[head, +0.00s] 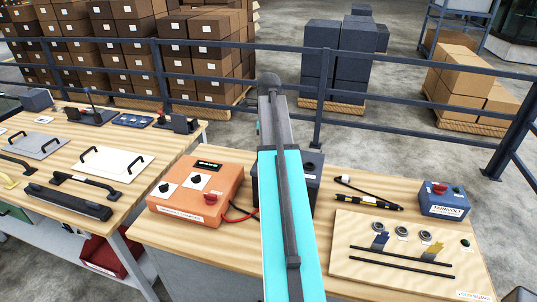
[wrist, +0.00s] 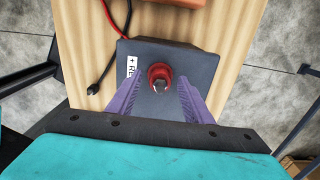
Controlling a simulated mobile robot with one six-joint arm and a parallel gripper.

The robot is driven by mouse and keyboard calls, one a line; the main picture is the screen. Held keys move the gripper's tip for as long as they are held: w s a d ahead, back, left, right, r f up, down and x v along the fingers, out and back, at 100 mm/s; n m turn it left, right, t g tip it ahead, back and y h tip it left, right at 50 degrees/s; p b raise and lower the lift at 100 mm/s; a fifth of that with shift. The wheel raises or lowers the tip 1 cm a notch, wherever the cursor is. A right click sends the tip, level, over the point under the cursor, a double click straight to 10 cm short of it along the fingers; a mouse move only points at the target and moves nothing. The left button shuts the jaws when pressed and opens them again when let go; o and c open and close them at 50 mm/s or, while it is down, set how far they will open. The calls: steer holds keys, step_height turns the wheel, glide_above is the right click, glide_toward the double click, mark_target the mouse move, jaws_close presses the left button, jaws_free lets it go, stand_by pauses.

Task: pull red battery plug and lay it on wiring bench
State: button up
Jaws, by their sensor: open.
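In the wrist view a red round plug (wrist: 160,72) with a metal middle stands on top of a dark grey battery box (wrist: 195,65), near a white label with a plus sign. My gripper (wrist: 158,86) is open, its two purple fingers on either side of the plug, with gaps visible at both sides. I cannot tell how far down the fingertips reach. In the head view my arm hides the plug and most of the battery box (head: 311,165). The box sits on a wooden bench (head: 215,258).
On this bench stand an orange control box (head: 195,190) left of my arm, a blue box with a red button (head: 444,199), and a wooden board (head: 360,272) with rods and round parts. Red and black cables (wrist: 106,50) lie beside the battery. A railing (head: 400,65) runs behind.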

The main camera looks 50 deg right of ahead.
jaws_close()
steer(key=shift+r, duration=0.2)
steer(key=shift+r+p, duration=0.45)
steer(key=shift+r+p, duration=1.6)
steer(key=shift+r, duration=0.75)
